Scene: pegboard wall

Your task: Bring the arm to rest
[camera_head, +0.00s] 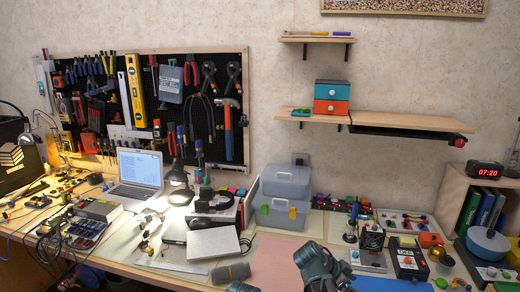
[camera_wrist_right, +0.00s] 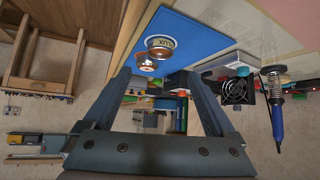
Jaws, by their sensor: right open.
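My right gripper (camera_wrist_right: 160,85) is open in the right wrist view. Its two dark fingers stand apart with nothing held between them. That view is upside down, with the workbench along the top. A blue mat (camera_wrist_right: 208,38) with a round tin (camera_wrist_right: 160,45) on it shows beyond the fingers. In the head view a dark teal part of my arm shows at the bottom middle, in front of the bench. My right gripper cannot be made out there. My left gripper is not in view.
A pink mat (camera_head: 275,262) lies on the bench near my arm. A soldering iron in a stand (camera_head: 352,222), a fan box (camera_head: 372,238) and a black meter (camera_head: 409,260) stand to the right. A grey toolbox (camera_head: 283,197), laptop (camera_head: 138,174) and lamp (camera_head: 180,190) are further left.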

